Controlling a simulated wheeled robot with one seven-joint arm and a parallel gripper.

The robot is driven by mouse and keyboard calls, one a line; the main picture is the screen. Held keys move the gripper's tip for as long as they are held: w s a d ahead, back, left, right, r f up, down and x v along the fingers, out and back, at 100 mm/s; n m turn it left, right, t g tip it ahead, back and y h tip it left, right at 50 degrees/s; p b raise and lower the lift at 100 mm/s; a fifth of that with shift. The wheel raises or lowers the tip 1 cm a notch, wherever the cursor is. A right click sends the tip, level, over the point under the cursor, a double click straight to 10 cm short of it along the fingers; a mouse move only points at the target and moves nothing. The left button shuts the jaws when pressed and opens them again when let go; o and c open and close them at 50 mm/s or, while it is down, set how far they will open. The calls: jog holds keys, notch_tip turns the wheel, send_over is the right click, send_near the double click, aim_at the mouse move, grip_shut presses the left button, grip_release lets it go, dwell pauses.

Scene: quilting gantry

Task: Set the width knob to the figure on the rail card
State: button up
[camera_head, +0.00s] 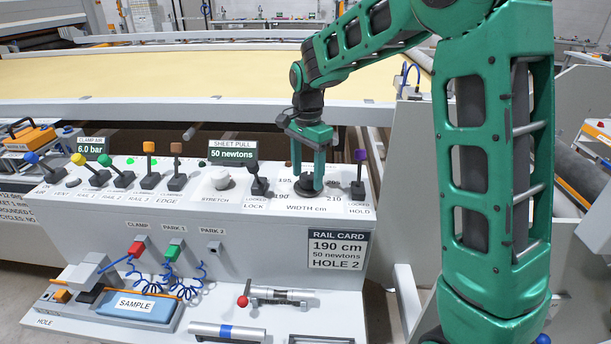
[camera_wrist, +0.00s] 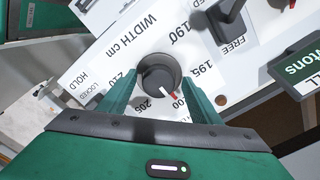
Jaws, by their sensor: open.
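The black width knob (camera_wrist: 155,72) is on the sloped panel beside the printed "WIDTH cm" scale, which runs from 190 to 210. Its white pointer line faces the 200 side of the scale, near a red mark (camera_wrist: 174,96). In the wrist view my gripper (camera_wrist: 158,84) is open, with one finger on each side of the knob; I cannot tell whether they touch it. In the head view my gripper (camera_head: 307,186) reaches down over the knob (camera_head: 305,192), partly hiding it. The rail card (camera_head: 338,250) reads 190 cm, 50 newtons, HOLE 2.
A black lever (camera_head: 257,181) stands left of the knob, and a purple-topped HOLD lever (camera_head: 358,172) stands right. A sample block (camera_head: 135,306) lies on the lower shelf.

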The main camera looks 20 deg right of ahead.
jog(key=shift+f, duration=0.4)
jog(key=shift+c, duration=0.2)
jog(key=c, duration=1)
